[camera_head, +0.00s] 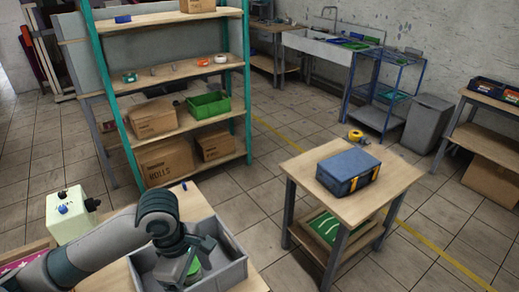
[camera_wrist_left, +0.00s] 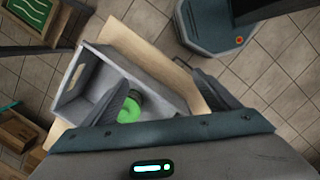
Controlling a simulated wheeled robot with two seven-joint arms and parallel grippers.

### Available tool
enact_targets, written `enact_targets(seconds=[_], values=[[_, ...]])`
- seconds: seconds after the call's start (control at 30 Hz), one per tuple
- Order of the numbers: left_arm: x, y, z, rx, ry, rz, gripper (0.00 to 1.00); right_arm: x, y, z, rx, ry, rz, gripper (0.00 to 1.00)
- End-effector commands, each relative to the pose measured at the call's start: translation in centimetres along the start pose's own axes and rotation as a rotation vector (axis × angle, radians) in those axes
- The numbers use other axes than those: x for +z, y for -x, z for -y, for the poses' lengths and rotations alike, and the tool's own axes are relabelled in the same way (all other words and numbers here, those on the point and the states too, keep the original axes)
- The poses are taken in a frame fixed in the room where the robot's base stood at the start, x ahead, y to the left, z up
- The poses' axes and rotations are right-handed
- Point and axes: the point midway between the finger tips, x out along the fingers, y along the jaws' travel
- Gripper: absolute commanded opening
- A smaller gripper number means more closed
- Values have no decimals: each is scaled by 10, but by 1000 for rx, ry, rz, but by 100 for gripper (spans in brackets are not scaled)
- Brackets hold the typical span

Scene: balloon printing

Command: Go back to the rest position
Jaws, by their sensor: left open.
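My left gripper (camera_head: 188,256) reaches in from the left in the head view and hangs over a grey open bin (camera_head: 236,248) on a wooden table. In the left wrist view its two fingers (camera_wrist_left: 158,82) are spread apart with nothing held between them. A green round object (camera_head: 194,268) lies inside the bin; the wrist view shows its bright green face and dark rim (camera_wrist_left: 129,108) beside the left finger. I cannot tell whether the finger touches it. The bin also shows in the wrist view (camera_wrist_left: 72,82). My right gripper is not in view.
A pale box with knobs (camera_head: 70,214) stands left of the bin, close to my arm. A shelf rack (camera_head: 182,72) with cartons stands behind. A small table (camera_head: 368,200) with a blue case (camera_head: 348,171) stands right. Tiled floor lies between them.

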Motion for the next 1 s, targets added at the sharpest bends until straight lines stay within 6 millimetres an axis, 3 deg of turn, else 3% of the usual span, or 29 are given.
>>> enact_targets(seconds=[0.57, 1.0], values=[[23, -23, 5, 57, -210, 69, 82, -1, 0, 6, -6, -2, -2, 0], [56, -64, 22, 239, -626, 142, 82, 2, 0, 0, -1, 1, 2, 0]])
